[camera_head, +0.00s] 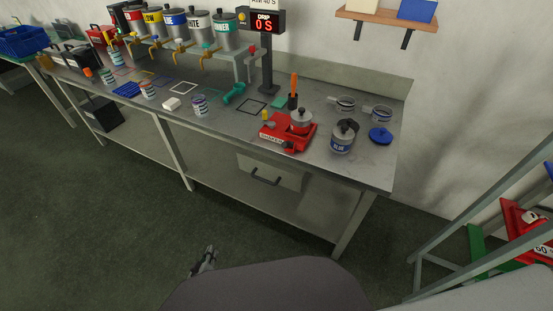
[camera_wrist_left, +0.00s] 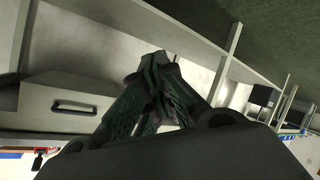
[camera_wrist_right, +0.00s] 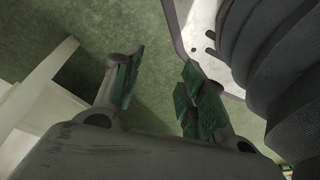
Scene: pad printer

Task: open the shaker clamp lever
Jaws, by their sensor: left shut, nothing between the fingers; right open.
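The red shaker (camera_head: 287,133) stands on the bench's front right part, with a grey container on top. A black knob (camera_head: 290,146) shows at its front; I cannot tell for sure which part is the clamp lever. My left gripper (camera_head: 209,256) is low in front of the bench, well apart from the shaker. In the left wrist view its fingers (camera_wrist_left: 160,95) are together, with nothing between them. My right gripper is outside the head view; in the right wrist view its fingers (camera_wrist_right: 158,90) are spread and empty over the green floor.
A blue-labelled can (camera_head: 342,139) and a blue lid (camera_head: 381,136) stand right of the shaker. An orange-handled tool in a black holder (camera_head: 293,95) is behind it. A drawer (camera_head: 270,173) hangs under the bench. A rack (camera_head: 470,215) stands at the right. The floor in front is clear.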

